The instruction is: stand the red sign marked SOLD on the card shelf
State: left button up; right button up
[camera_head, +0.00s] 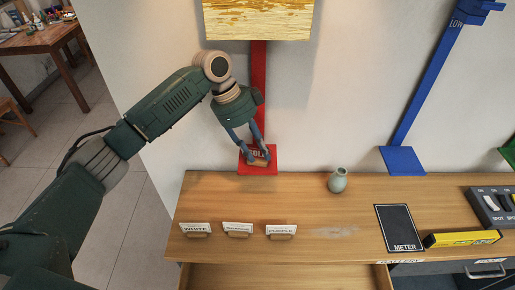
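The red sign marked SOLD (258,154) is at the back left, over a red plate (271,168) at the foot of a red post. Its lettering is partly covered, and a tan piece shows below it. My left gripper (257,161) points down with its fingers on either side of the sign. I cannot tell whether they press on it or whether the sign rests on the plate. Three small cards, WHITE (195,228), ORANGE (238,228) and PURPLE (281,230), stand in a row at the front left. I cannot tell which surface is the card shelf. My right gripper is not visible.
A grey-green vase (338,180) stands right of the red plate on the wooden top (300,203). A black METER panel (398,228), a yellow box (461,239) and a switch box (495,206) are at the right. A blue post (425,95) rises behind. The middle is clear.

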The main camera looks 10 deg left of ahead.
pick_arm(q)
jog(key=shift+r, duration=0.1)
jog(key=v, duration=0.7)
jog(key=shift+a+r, duration=0.25)
jog(key=shift+r, duration=0.05)
jog(key=shift+f, duration=0.1)
